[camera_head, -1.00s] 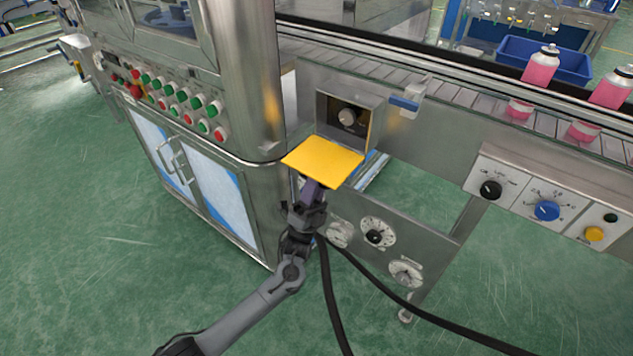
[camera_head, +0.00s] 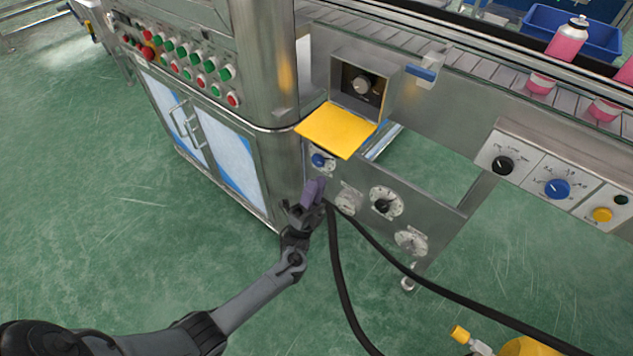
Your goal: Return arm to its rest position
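My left arm (camera_head: 245,302) reaches in from the lower left. Its gripper (camera_head: 314,190), with purple fingers, is just below and left of the open yellow flap (camera_head: 338,130), with a visible gap between them. The fingers appear close together, but I cannot tell whether they are open or shut. The flap juts out under a recessed box with a grey knob (camera_head: 362,84). My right gripper is not in view.
A panel with a blue knob (camera_head: 319,161) and dials (camera_head: 385,203) is close behind and right of the gripper. Black cables (camera_head: 340,270) hang nearby. A cabinet (camera_head: 223,147) stands to the left. Pink cans (camera_head: 566,43) are on the conveyor. Green floor (camera_head: 90,240) lies open at left.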

